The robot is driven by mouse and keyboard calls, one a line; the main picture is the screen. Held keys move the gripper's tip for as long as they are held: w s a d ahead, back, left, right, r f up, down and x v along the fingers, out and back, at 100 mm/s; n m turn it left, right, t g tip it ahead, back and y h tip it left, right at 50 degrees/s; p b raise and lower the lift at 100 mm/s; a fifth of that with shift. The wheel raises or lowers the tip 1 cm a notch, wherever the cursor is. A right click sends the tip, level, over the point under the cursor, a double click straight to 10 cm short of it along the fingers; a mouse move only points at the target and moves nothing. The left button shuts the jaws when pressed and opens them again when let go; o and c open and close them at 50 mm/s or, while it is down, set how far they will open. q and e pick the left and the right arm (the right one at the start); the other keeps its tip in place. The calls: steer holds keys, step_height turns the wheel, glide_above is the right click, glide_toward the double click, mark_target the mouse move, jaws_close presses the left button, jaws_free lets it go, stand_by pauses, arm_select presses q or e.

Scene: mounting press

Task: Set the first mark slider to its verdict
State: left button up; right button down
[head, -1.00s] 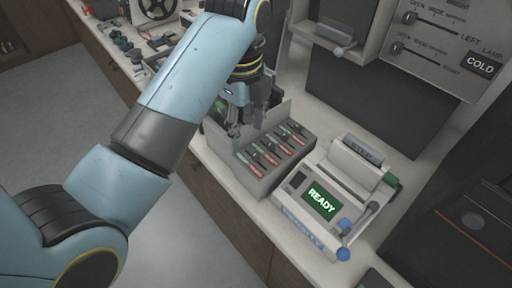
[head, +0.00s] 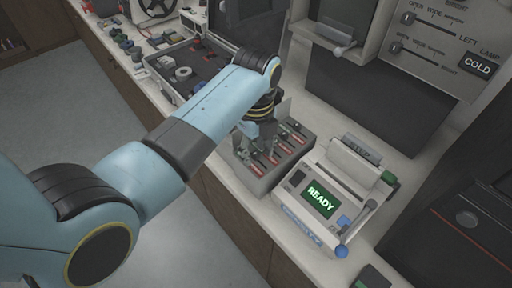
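A grey box (head: 256,182) stands on the counter left of the press. Several small sliders (head: 289,144) with red and green parts lie in rows on its top. My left gripper (head: 252,157) points down over the left part of this box, close to the nearest sliders. Its fingers are small and partly hidden by the wrist, so I cannot tell whether they are open or touching a slider. My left arm hides the back left of the box. My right gripper is not in view.
A panel (head: 440,45) at the upper right has lamp sliders and a COLD sign. An open tray (head: 190,75) of parts stands behind my arm.

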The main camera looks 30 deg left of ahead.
arm_select(q)
jaws_close()
steer(key=shift+w, duration=0.1)
stand_by(0.4)
